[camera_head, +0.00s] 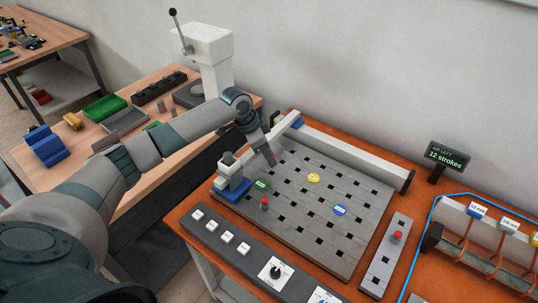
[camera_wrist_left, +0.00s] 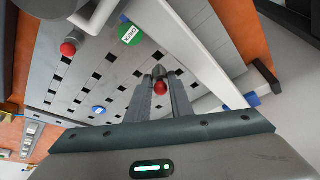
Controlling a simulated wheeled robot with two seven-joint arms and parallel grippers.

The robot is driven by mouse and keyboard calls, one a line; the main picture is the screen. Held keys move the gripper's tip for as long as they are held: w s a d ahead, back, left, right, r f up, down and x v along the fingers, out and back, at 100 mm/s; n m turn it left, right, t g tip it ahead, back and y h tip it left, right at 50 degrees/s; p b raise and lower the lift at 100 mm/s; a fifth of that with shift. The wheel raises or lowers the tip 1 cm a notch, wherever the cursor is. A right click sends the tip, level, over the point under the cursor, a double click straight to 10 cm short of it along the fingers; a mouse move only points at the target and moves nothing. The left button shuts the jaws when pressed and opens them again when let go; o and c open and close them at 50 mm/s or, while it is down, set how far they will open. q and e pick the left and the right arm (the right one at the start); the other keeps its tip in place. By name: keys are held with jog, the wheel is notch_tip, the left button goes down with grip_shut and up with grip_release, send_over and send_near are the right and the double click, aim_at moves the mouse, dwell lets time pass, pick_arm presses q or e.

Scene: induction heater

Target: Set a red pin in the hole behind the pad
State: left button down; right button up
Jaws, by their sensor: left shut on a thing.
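My left gripper (camera_head: 271,160) is over the back left part of the grey hole board (camera_head: 318,240). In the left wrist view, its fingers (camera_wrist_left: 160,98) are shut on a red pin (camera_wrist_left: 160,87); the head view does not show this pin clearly. A green round pad (camera_head: 261,184) lies on the board's left side, in front of the gripper. A second red pin (camera_head: 264,203) stands in the board just in front of that pad. A yellow pad (camera_head: 314,178) and a blue pad (camera_head: 340,209) lie further right. My right gripper is not in view.
A white beam (camera_head: 345,152) runs along the board's back. A blue and white block (camera_head: 233,186) stands at its left edge. Another red pin (camera_head: 398,235) stands in a grey strip on the right. A sign (camera_head: 447,157) reads "12 strokes". A button panel (camera_head: 220,232) lies in front.

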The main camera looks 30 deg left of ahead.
pick_arm(q)
jog(key=shift+f+b, duration=0.6)
jog(key=shift+f, duration=1.25)
jog(key=shift+f, duration=0.5)
jog(key=c, duration=1.5)
grip_release()
jog(key=shift+d+r, duration=0.1)
jog(key=shift+r, duration=0.05)
